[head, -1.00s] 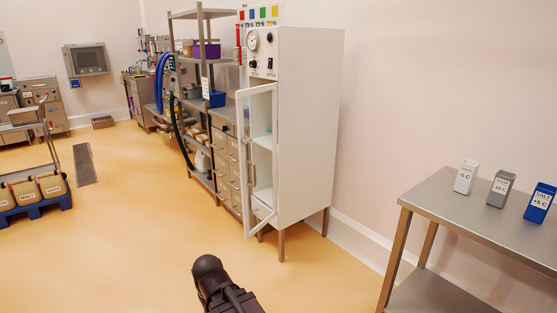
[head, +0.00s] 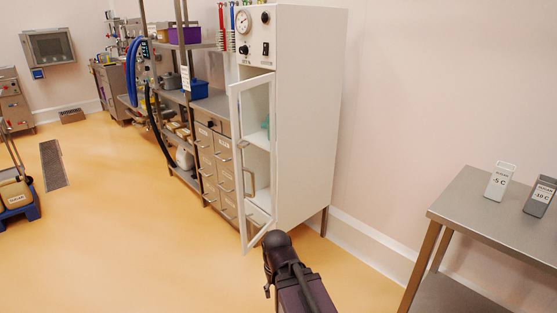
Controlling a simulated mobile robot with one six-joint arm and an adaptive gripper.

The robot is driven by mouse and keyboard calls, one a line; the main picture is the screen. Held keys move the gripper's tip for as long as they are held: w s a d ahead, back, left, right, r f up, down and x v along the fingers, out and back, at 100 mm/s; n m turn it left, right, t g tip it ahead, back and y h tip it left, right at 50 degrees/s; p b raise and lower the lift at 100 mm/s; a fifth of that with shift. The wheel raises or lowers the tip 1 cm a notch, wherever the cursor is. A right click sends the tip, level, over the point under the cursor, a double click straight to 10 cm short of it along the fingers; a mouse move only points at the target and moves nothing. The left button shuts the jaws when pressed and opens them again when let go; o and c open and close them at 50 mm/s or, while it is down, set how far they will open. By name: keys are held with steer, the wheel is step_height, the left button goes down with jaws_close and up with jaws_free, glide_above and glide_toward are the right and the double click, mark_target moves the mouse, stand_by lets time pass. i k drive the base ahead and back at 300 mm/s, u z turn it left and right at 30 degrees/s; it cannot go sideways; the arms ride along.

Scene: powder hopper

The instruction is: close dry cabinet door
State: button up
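The white dry cabinet (head: 302,120) stands against the wall in the middle of the head view, with a gauge and knobs on its upper front. Its glass door (head: 238,150) stands ajar, swung out toward the left front. A handle shows on the door frame. Shelves and a small green item (head: 265,124) show inside. My arm rises from the bottom edge, and its dark rounded part (head: 277,240) appears just in front of the cabinet's lower front corner. My gripper's fingers cannot be made out, and I see no contact with the door.
A steel table (head: 490,205) with labelled containers stands at the right. Steel drawers (head: 215,170) and a shelf rack stand left of the cabinet. A blue-based cart (head: 20,212) is at the left edge. Open floor (head: 130,220) lies at the left and front.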

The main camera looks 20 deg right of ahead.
mark_target(233, 89)
steer(key=z, duration=0.2)
steer(key=i, duration=0.95)
steer(key=u, duration=0.05)
